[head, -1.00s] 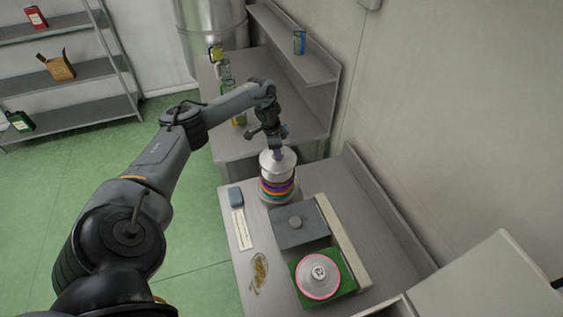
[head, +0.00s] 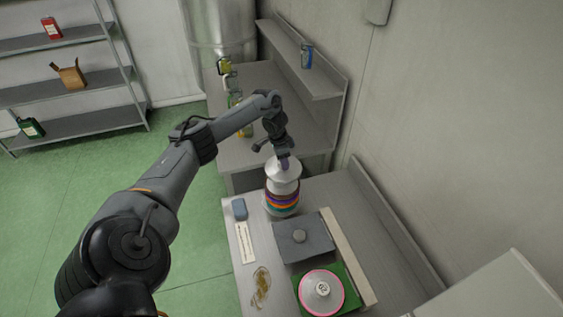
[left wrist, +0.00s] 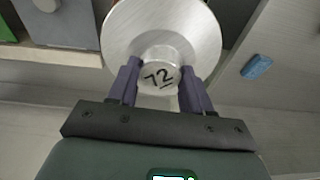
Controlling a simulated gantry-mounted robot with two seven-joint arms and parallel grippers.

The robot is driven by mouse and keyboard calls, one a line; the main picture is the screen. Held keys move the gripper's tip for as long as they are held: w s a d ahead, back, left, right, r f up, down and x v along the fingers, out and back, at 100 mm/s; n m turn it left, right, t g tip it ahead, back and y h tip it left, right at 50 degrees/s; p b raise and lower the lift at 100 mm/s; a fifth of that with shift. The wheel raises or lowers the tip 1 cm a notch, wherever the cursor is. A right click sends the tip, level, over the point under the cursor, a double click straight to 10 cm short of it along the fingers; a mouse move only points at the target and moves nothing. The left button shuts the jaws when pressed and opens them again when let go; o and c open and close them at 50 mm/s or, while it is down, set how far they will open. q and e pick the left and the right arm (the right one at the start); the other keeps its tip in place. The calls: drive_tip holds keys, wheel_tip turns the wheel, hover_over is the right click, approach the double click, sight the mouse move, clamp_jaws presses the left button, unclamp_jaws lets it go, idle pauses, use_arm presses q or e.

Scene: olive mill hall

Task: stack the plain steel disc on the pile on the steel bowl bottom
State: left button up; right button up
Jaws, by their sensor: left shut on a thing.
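The plain steel disc (head: 272,170) is at the top of the pile in the head view. In the left wrist view the steel disc (left wrist: 120,35) has a knob marked "72". My left gripper (left wrist: 160,88) is shut on this knob, one finger on each side. In the head view my left gripper (head: 284,161) points down over the pile (head: 282,200), which shows orange, purple and teal bands under silvery metal. I cannot tell whether the held disc touches the pile. The steel bowl bottom is mostly hidden beneath the bands. My right gripper is not in view.
A grey block with a round knob (head: 315,243) lies in front of the pile. Nearer is a pink-rimmed disc (head: 310,300) on a green base (head: 352,298).

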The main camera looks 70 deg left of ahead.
use_arm(q)
drive_tip(key=shift+s+d+f, duration=0.1)
drive_tip(key=shift+d+f, duration=0.15)
drive_tip(key=shift+f, duration=0.2)
drive_tip(key=shift+s+f, duration=0.25)
drive_tip(key=shift+f, duration=0.2)
drive_tip(key=shift+f+b, duration=0.85)
drive_tip(key=shift+b, duration=0.4)
drive_tip(key=shift+f, duration=0.7)
drive_tip(key=o, duration=0.8)
drive_tip(key=shift+c, duration=0.2)
